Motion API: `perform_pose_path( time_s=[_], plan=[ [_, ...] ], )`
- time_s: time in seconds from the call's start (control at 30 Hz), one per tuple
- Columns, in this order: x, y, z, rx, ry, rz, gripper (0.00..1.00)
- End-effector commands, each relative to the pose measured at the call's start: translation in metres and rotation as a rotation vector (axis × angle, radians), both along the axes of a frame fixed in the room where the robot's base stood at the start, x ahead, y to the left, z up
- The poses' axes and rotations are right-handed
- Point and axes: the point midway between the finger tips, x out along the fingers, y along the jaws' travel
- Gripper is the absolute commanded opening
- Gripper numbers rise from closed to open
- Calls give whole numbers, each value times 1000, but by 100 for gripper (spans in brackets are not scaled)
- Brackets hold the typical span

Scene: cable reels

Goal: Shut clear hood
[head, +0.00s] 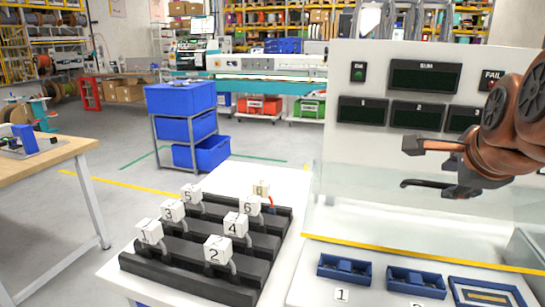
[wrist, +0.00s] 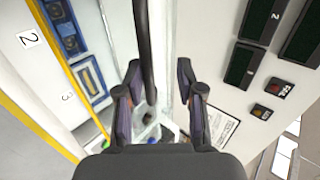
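My gripper (head: 432,165) is open. In the wrist view the bar (wrist: 142,45) runs between the two spread fingers (wrist: 160,105), with space on both sides. Contact with the bar is not visible.
Blue trays (head: 343,268) with number labels lie on the white bench. The display panel (head: 425,75) with a FAIL lamp stands behind. A black rack (head: 190,270) with numbered white tags is to the left. Blue bins (head: 182,98) stand farther back, with open floor around.

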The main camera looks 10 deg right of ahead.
Motion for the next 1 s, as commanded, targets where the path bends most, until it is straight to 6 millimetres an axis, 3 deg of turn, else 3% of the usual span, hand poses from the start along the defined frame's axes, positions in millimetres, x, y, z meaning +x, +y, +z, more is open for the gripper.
perform_pose_path(
  time_s=[0.37, 1.0],
  plan=[
    [0, -1, 7, 0, 0, -1, 37],
    [1, -1, 78, -3, -3, -2, 37]
  ],
)
